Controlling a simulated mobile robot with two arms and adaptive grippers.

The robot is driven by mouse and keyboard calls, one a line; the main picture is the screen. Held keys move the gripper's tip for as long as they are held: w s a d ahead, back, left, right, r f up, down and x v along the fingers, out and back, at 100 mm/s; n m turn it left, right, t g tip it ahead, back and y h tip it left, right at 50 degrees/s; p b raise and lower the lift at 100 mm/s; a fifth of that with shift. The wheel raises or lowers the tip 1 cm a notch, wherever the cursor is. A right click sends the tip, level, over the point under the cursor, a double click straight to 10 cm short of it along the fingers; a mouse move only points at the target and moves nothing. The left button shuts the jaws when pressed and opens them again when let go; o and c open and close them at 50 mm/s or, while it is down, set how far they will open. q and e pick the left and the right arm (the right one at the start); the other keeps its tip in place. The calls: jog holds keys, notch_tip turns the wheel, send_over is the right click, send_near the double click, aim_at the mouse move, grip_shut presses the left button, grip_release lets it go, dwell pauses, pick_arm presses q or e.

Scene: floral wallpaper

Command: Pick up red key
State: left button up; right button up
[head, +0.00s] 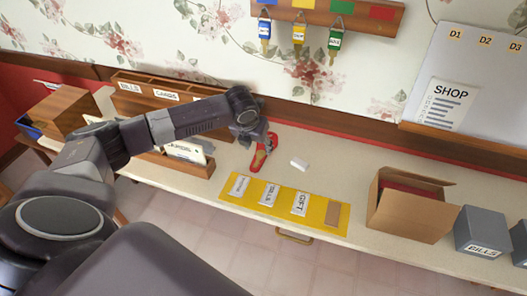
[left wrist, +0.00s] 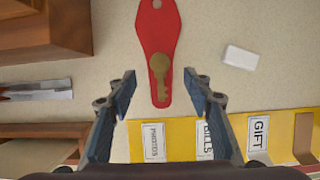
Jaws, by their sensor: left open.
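The red key is a red tag with a brass key on it. It lies flat on the pale counter (head: 330,175) and shows in the head view (head: 259,161), partly covered by my left gripper (head: 252,137). In the left wrist view the red tag (left wrist: 157,25) reaches from the top edge down between the fingertips, with the brass key (left wrist: 160,78) on its lower part. My left gripper (left wrist: 160,90) is open above it, one finger on each side, holding nothing. My right gripper is not in view.
A white block (head: 299,164) lies right of the key. A yellow mat (head: 283,205) with labelled cards lies at the counter's front. A wooden organiser stands behind at left (head: 170,90). An open cardboard box (head: 408,215) and a grey bills box (head: 481,229) stand at right. Keys hang on a rack (head: 345,15).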

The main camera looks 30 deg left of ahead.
aim_at(260, 155)
pick_arm(q)
jog(key=p+x, duration=0.1)
jog(key=x, duration=0.2)
jog(key=shift+s+d, duration=0.1)
jog(key=shift+s, duration=0.05)
jog(key=shift+x, duration=1.35)
jog(key=c, duration=1.2)
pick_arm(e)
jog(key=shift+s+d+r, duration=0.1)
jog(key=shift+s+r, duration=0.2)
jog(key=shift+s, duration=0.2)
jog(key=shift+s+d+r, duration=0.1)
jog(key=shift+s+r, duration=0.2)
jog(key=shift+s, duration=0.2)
pick_arm(q)
jog(key=shift+r, duration=0.15)
